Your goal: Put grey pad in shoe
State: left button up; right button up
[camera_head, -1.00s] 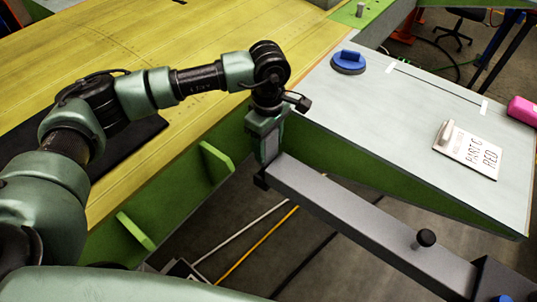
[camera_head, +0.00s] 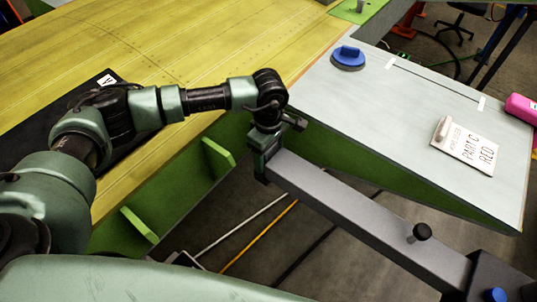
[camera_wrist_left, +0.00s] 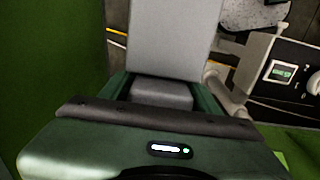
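My left gripper (camera_head: 262,175) points down at the near-left end of a long grey bar (camera_head: 365,215), touching it or very close. In the left wrist view the light grey bar (camera_wrist_left: 172,38) runs up the picture from the gripper. A darker grey block (camera_wrist_left: 161,93) shows between the green sides of my left gripper (camera_wrist_left: 161,100). I cannot tell whether this block is the grey pad or part of the bar's end. The fingertips are largely hidden. No shoe can be made out for certain. My right gripper is not in view.
A black knob (camera_head: 421,232) stands on the bar. A pale panel (camera_head: 400,130) behind it carries a blue suction cup (camera_head: 348,57) and a "PART C RED" card (camera_head: 467,147). The yellow wing skin (camera_head: 190,45) lies left. Green ribs stand beneath its edge.

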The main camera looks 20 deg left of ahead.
pick_arm(q)
jog(key=shift+o, duration=0.6)
jog(key=shift+r+p, duration=0.25)
jog(key=shift+p, duration=0.05)
jog(key=shift+r+b, duration=0.3)
jog(key=shift+b, duration=0.1)
notch_tip(320, 180, up, 10)
jog(key=b, duration=0.3)
jog(key=shift+f, duration=0.15)
jog(key=shift+r+b, duration=0.3)
jog(key=shift+r, duration=0.5)
jog(key=shift+f, duration=0.1)
